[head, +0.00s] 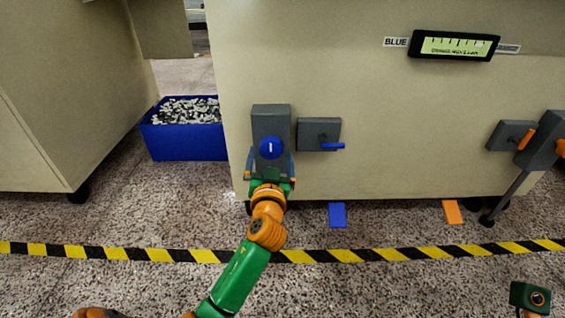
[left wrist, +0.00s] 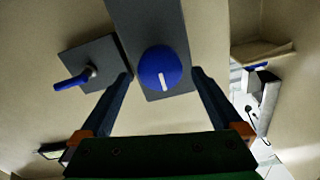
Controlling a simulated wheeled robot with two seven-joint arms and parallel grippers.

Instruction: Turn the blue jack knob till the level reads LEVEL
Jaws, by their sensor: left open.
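The blue jack knob (head: 270,148) is round with a white mark that stands upright in the head view. It sits on a dark grey block on the beige cabinet, and also shows in the left wrist view (left wrist: 160,69). My left gripper (head: 270,158) is open, with one finger on either side of the knob. In the left wrist view (left wrist: 161,75) gaps show between both fingers and the knob. The level display (head: 454,46) hangs slightly tilted on the cabinet, with a tick scale on a pale green screen. Its lettering is too small to read.
A grey plate with a blue lever (head: 333,146) is just right of the knob. An orange-handled jack (head: 543,140) stands at the far right. Blue (head: 337,215) and orange (head: 453,212) tabs show below the cabinet. A blue bin (head: 187,145) of small parts stands left.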

